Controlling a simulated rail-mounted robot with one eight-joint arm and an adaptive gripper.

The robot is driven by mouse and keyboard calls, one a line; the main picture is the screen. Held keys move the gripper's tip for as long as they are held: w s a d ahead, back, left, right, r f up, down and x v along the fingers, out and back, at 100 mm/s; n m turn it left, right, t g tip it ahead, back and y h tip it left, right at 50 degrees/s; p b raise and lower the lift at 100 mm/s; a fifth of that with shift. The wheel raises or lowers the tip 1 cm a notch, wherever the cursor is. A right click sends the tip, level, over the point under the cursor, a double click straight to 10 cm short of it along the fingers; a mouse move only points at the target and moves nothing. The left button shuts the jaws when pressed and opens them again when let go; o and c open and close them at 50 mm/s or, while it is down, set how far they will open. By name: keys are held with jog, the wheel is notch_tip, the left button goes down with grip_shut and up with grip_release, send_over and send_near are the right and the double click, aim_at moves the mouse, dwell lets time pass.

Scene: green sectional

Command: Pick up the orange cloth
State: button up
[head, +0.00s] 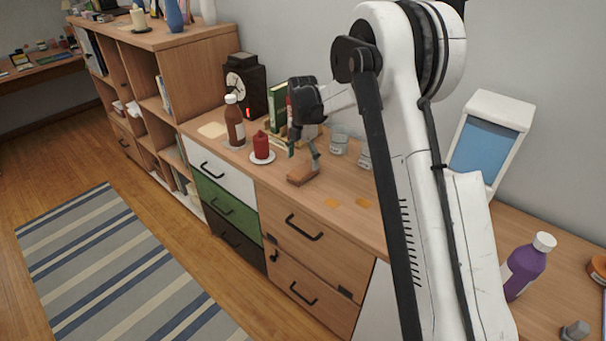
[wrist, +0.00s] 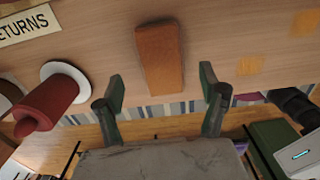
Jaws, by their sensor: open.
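The orange cloth, seen as a folded orange-brown rectangle (wrist: 160,60), lies on the wooden cabinet top. It also shows in the head view (head: 302,175), below my gripper (head: 304,145). In the wrist view my gripper (wrist: 162,86) is open, with its two fingertips apart and nothing between them. The cloth lies roughly centred between the fingers' lines, just beyond the tips. I cannot tell the exact height of the tips above it.
A red candle on a white plate (head: 262,148) and a brown bottle (head: 235,122) stand left of the cloth. Flat orange patches (head: 347,203) lie to its right. Glass jars (head: 339,143) and books (head: 279,104) stand behind. The drawer-side edge is close.

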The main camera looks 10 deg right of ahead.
aim_at(303, 170)
notch_tip(303, 170, down, 5)
jog(key=shift+s+f, duration=0.1)
jog(key=c, duration=1.3)
jog(key=shift+o, duration=0.2)
jog(key=shift+r, duration=0.55)
jog(key=r, duration=0.3)
jog(key=shift+s+a+r, duration=0.2)
jog(key=shift+a+r, duration=0.05)
jog(key=shift+r, duration=0.15)
jog(key=s+a+r, duration=0.5)
jog(key=a+r, duration=0.1)
jog(key=a, duration=0.3)
jog(key=shift+s+a+r, duration=0.2)
jog(key=shift+s, duration=0.15)
